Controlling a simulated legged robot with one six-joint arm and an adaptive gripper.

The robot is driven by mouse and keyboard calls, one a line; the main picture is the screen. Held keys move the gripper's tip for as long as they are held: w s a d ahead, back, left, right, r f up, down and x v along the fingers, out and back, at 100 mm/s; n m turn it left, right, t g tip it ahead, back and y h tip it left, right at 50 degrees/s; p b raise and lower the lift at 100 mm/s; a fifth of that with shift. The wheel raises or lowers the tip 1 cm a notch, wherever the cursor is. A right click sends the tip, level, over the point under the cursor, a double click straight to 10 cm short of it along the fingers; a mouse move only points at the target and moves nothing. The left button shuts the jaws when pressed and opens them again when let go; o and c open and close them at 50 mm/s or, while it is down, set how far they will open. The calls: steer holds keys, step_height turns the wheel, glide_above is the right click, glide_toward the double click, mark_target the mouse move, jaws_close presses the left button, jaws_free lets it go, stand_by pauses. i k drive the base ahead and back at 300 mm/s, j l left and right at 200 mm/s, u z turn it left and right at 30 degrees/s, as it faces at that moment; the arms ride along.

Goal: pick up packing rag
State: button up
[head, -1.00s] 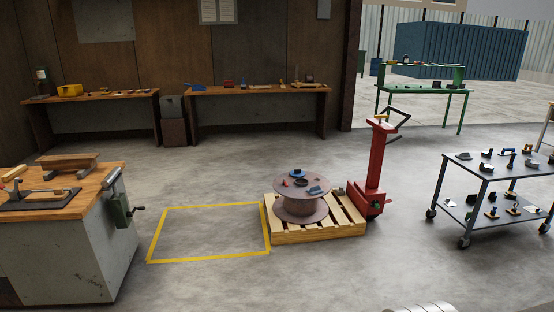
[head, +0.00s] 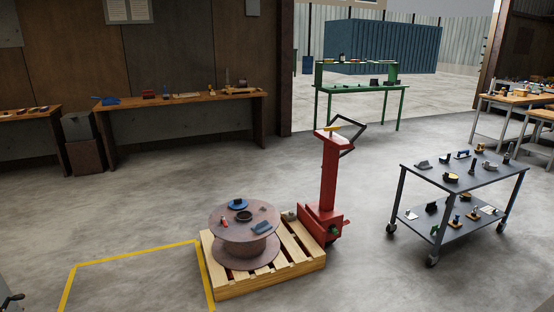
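A rusty steel reel (head: 245,250) stands upright on a wooden pallet (head: 225,291) in the lower middle of the head view. On its top flange lie a flat grey-blue piece (head: 261,227), a blue item with a dark top (head: 238,204), a dark ring-shaped item (head: 243,216) and a small red item (head: 224,222). The grey-blue piece looks like folded cloth and may be the packing rag, but it is too small to be certain. My gripper is not in view.
A red pallet truck (head: 328,190) stands at the pallet's right. A grey wheeled cart (head: 437,182) with several small items is farther right. A wooden bench (head: 180,100) and a green bench (head: 350,88) stand behind. Open concrete floor lies between pallet and cart.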

mark_target(261, 227)
steer(key=i+z, duration=0.15)
steer(key=i, duration=1.45)
steer(key=i+u, duration=0.3)
steer(key=i, duration=0.2)
steer(key=i+l+u, duration=0.15)
steer(key=i+u, duration=0.2)
steer(key=i+l+u, duration=0.3)
steer(key=i, duration=0.25)
steer(key=i+l+u, duration=0.3)
steer(key=i+l, duration=0.05)
steer(key=i, duration=0.05)
